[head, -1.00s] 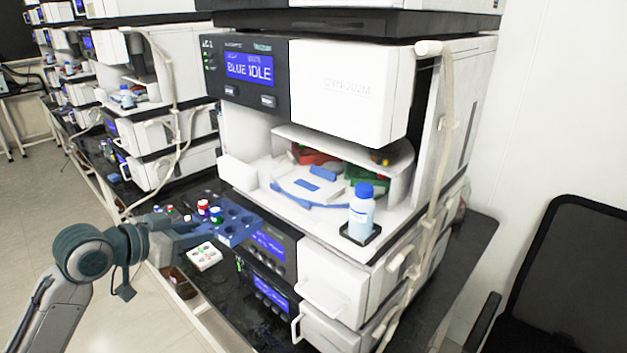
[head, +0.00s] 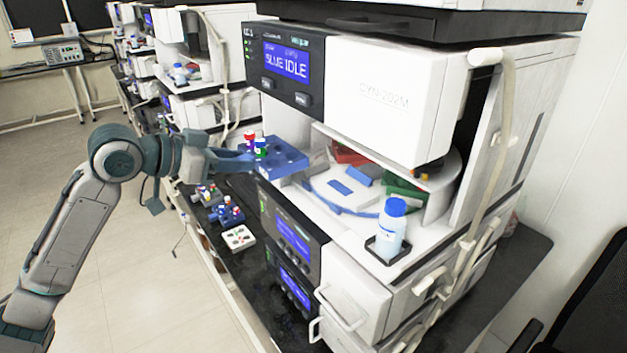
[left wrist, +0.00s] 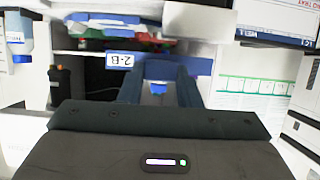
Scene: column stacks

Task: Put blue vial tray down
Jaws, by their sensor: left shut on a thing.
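The blue vial tray (head: 277,164) is held in the air in front of the machine's open bay. It carries a red-capped vial (head: 249,138) and a green-capped vial (head: 261,147) at its left end; the rest of its wells look empty. My left gripper (head: 237,161) is shut on the tray's left end. In the left wrist view the gripper's fingers (left wrist: 158,88) reach to the blue tray (left wrist: 178,66), seen edge-on with a "2-B" label. The bay holds a round white carousel (head: 345,193) with blue, red and green parts. My right gripper is not in view.
A clear bottle with a blue cap (head: 391,228) stands in a black holder at the bay's front right. Below, on the black bench, are another blue rack with vials (head: 227,212), a grey rack (head: 207,195) and a white tray (head: 239,238). A hose (head: 493,140) runs down the machine's right side.

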